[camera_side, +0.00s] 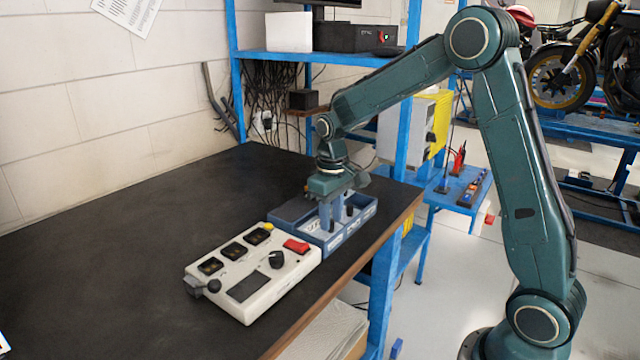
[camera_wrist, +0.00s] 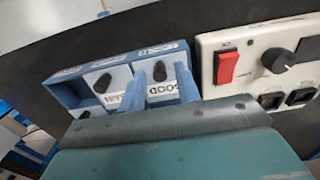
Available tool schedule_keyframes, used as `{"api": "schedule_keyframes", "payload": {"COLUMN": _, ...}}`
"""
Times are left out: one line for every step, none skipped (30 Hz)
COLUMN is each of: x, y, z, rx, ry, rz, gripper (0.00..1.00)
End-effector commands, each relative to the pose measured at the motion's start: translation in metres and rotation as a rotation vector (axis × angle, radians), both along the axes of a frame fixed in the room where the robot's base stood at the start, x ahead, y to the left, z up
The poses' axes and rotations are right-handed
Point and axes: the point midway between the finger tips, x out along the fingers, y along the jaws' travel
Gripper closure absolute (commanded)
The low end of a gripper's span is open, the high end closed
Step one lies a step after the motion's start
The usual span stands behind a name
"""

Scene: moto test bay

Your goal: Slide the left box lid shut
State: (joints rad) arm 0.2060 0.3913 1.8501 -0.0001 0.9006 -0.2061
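The blue-grey box (camera_side: 358,220) stands near the table's right edge, beside a white control panel. A flat dark blue lid-like surface (camera_side: 290,211) lies at its left end; I cannot tell which lid it is. My gripper (camera_side: 332,222) points down over the box, its two blue fingers reaching into it. The wrist view shows the box (camera_wrist: 66,93) with white labels inside, one reading GOOD, and several dark knob-like pieces (camera_wrist: 102,83). My gripper (camera_wrist: 160,88) has its fingers apart, with one dark piece in line between them. Whether they touch it is unclear; the fingers hide part of the box.
The white control panel (camera_side: 252,272) sits close to the box, with a red switch (camera_side: 296,245), a dark knob (camera_side: 276,259) and a yellow button (camera_side: 268,226). The dark table (camera_side: 110,260) is clear to the left. A blue shelf frame (camera_side: 236,70) stands behind.

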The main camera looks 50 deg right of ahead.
Motion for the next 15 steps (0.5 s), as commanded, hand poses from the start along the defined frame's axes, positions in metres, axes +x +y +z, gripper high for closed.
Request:
{"api": "schedule_keyframes", "payload": {"x": 0.0, "y": 0.0, "z": 0.003, "rx": 0.0, "ry": -0.002, "rz": 0.0, "gripper": 0.67}}
{"api": "schedule_keyframes", "payload": {"x": 0.0, "y": 0.0, "z": 0.004, "rx": 0.0, "ry": -0.002, "rz": 0.0, "gripper": 0.67}}
{"api": "schedule_keyframes", "payload": {"x": 0.0, "y": 0.0, "z": 0.007, "rx": 0.0, "ry": -0.002, "rz": 0.0, "gripper": 0.67}}
{"api": "schedule_keyframes", "payload": {"x": 0.0, "y": 0.0, "z": 0.009, "rx": 0.0, "ry": -0.001, "rz": 0.0, "gripper": 0.67}}
{"api": "schedule_keyframes", "payload": {"x": 0.0, "y": 0.0, "z": 0.011, "rx": 0.0, "ry": -0.002, "rz": 0.0, "gripper": 0.67}}
{"api": "schedule_keyframes", "payload": {"x": 0.001, "y": 0.0, "z": 0.014, "rx": -0.001, "ry": -0.003, "rz": 0.0, "gripper": 0.67}}
{"api": "schedule_keyframes", "payload": {"x": 0.001, "y": 0.0, "z": 0.016, "rx": -0.001, "ry": -0.003, "rz": 0.0, "gripper": 0.67}}
{"api": "schedule_keyframes", "payload": {"x": 0.001, "y": 0.0, "z": 0.018, "rx": -0.001, "ry": -0.003, "rz": 0.0, "gripper": 0.67}}
{"api": "schedule_keyframes", "payload": {"x": 0.0, "y": 0.0, "z": 0.021, "rx": -0.001, "ry": -0.002, "rz": 0.0, "gripper": 0.67}}
{"api": "schedule_keyframes", "payload": {"x": 0.0, "y": 0.0, "z": 0.023, "rx": -0.001, "ry": -0.003, "rz": 0.0, "gripper": 0.67}}
{"api": "schedule_keyframes", "payload": {"x": 0.001, "y": 0.0, "z": 0.025, "rx": -0.001, "ry": -0.003, "rz": 0.0, "gripper": 0.67}}
{"api": "schedule_keyframes", "payload": {"x": 0.001, "y": 0.0, "z": 0.028, "rx": -0.001, "ry": -0.002, "rz": 0.0, "gripper": 0.67}}
{"api": "schedule_keyframes", "payload": {"x": 0.0, "y": 0.0, "z": 0.03, "rx": 0.0, "ry": -0.002, "rz": 0.0, "gripper": 0.67}}
{"api": "schedule_keyframes", "payload": {"x": 0.0, "y": 0.0, "z": 0.032, "rx": 0.0, "ry": -0.002, "rz": 0.0, "gripper": 0.67}}
{"api": "schedule_keyframes", "payload": {"x": 0.001, "y": 0.0, "z": 0.035, "rx": -0.001, "ry": -0.003, "rz": 0.0, "gripper": 0.67}}
